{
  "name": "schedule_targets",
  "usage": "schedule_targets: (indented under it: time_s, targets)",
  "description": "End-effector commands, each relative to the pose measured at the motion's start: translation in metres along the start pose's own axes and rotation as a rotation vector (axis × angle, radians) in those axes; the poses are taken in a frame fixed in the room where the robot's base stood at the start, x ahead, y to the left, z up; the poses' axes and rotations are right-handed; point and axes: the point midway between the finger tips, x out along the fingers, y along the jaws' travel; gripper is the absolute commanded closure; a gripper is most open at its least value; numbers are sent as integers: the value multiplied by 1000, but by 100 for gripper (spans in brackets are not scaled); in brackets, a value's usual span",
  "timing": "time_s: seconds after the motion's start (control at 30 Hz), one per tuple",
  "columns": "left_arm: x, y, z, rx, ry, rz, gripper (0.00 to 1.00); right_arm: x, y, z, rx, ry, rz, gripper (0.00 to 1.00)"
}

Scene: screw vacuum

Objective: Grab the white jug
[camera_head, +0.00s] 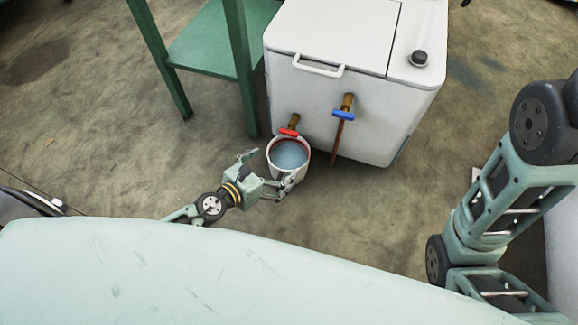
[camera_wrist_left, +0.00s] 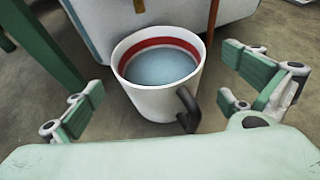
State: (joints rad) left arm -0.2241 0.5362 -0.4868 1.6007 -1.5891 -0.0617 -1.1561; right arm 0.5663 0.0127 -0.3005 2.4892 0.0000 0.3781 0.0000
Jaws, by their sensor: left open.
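The white jug (camera_head: 290,172) stands at the front of the white tank, below its red-handled tap. It has a red band inside the rim and holds bluish liquid. In the left wrist view the jug (camera_wrist_left: 165,103) is upright, with a dark handle (camera_wrist_left: 188,108) facing me to the right. My left gripper (camera_head: 263,172) is open, with its fingers spread on either side of the jug. In the left wrist view a gap shows between the jug and each finger. My right arm shows at the right, but its gripper is out of view.
The white tank (camera_head: 330,40) stands behind the jug, with a red tap (camera_head: 289,131) and a blue tap (camera_head: 343,114) sticking out. A green table (camera_head: 215,50) stands to the left of the tank. The concrete floor (camera_head: 90,130) is open at the left.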

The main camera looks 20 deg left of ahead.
Motion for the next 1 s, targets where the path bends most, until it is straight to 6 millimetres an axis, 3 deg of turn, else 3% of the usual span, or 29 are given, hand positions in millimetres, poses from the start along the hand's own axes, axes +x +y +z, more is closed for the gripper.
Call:
schedule_targets:
  time_s: [0.4, 0.7, 1.0]
  targets:
    - [57, 2, 0, -4, -1, 1, 0, 3, -2, -7, -3, 22, -9, 100]
    - [62, 2, 0, -4, 2, 0, 0, 4, -3, -7, -4, 21, -10, 100]
    - [62, 2, 0, -4, 1, 0, 25, 4, -3, -7, -4, 21, -10, 100]
